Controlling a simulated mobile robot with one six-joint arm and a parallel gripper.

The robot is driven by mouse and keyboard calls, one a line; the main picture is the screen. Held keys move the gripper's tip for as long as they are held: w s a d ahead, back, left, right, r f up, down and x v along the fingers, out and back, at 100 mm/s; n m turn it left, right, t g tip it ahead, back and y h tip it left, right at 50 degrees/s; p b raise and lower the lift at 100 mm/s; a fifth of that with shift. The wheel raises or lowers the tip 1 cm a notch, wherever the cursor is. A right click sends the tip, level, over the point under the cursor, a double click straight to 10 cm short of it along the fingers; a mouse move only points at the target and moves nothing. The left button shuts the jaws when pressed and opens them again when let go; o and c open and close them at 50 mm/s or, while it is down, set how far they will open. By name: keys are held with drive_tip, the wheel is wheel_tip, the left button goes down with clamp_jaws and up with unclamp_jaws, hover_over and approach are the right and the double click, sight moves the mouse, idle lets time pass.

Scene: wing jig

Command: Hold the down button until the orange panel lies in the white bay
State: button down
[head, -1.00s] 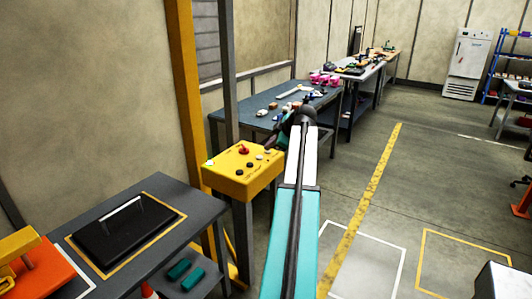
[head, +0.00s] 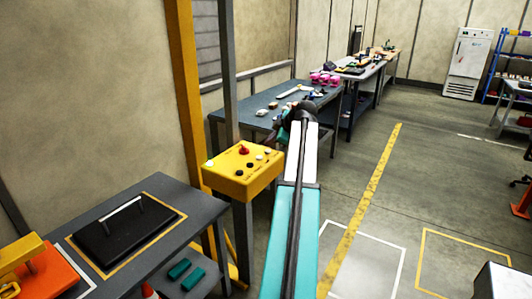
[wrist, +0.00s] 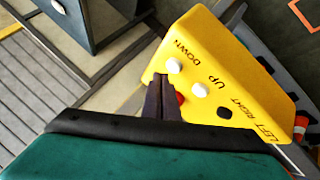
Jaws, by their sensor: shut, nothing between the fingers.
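The orange panel (head: 52,277) with its yellow fitting is cut off at the lower left of the head view. It is over the white-outlined bay (head: 83,268) on the grey table; I cannot tell whether it touches the surface. The yellow control box (head: 240,182) stands right of that table. In the wrist view, its white button (wrist: 174,66) lies beside the word DOWN. My gripper (wrist: 160,78) is shut and empty, its tips near that button in the picture.
A black panel (head: 118,232) with a handle lies in an orange-outlined bay on the same table. More buttons and a red knob (head: 244,150) are on the box. A yellow post (head: 187,90) rises behind it. A blue-grey bench (head: 235,115) with tools stands beyond.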

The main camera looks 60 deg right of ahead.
sight(270, 151)
drive_tip(key=shift+r, duration=0.15)
drive_tip(key=shift+r+p, duration=0.8)
drive_tip(key=shift+r, duration=1.55)
